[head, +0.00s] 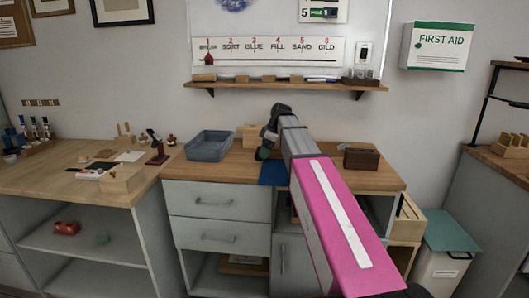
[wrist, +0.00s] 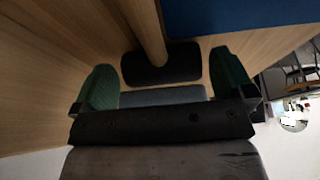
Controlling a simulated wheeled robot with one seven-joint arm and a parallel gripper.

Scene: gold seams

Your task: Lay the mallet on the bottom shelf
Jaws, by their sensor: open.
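The mallet shows in the wrist view, with a dark, rounded block head (wrist: 160,64) and a pale wooden handle (wrist: 145,25) running up out of frame. My gripper (wrist: 164,80) is open, with one green-padded finger on each side of the head. The head is between or just beyond the fingertips; I cannot tell if they touch it. In the head view my gripper (head: 268,135) is over the middle bench, and I cannot make out the mallet there. Low open shelving shows under the left bench (head: 95,248) and in the middle bench; I cannot tell which is the bottom shelf.
A blue mat (head: 272,173) lies on the middle bench (head: 225,170), with a grey-blue bin (head: 208,146) to its left and a brown box (head: 361,158) to its right. A red object (head: 66,228) sits on the left shelving. A lidded bin (head: 447,245) stands at right.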

